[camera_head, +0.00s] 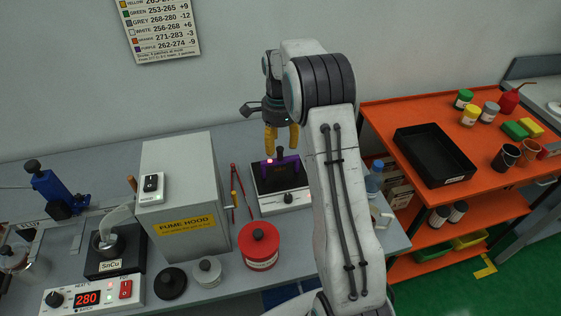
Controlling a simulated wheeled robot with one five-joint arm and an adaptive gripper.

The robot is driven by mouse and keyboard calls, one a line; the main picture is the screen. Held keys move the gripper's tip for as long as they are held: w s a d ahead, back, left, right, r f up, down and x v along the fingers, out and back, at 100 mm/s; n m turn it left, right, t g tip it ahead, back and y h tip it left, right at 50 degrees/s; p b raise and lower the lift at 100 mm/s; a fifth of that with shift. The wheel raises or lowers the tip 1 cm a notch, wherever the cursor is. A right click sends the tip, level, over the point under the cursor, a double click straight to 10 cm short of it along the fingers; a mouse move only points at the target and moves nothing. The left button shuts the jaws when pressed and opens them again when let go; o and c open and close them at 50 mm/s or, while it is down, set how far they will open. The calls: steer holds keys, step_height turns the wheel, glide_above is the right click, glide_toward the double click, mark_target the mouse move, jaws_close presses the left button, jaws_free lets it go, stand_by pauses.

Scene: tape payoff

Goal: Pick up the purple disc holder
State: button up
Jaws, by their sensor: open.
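The purple disc holder (267,171) sits on the black top of a small white-based device (284,205) on the grey bench. Its purple parts show to the left and right, with a dark knob-like piece rising between them. My gripper (281,149) points down over the holder, its two yellow fingers apart. The fingertips are close above the holder, with the dark piece showing between or just below them. I cannot tell whether they touch it. My forearm passes close by on the right.
A grey fume hood box (181,200) stands left of the device. A red round container (260,246) stands in front. Red and yellow rods (235,195) lie between hood and device. An orange cart (385,118) with a black tray (434,155) stands right.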

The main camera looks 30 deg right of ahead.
mark_target(280, 148)
steer(key=shift+d+f+p, duration=0.1)
steer(key=shift+f+p, duration=0.2)
steer(key=shift+f, duration=1.55)
steer(key=shift+o, duration=0.2)
jaws_close()
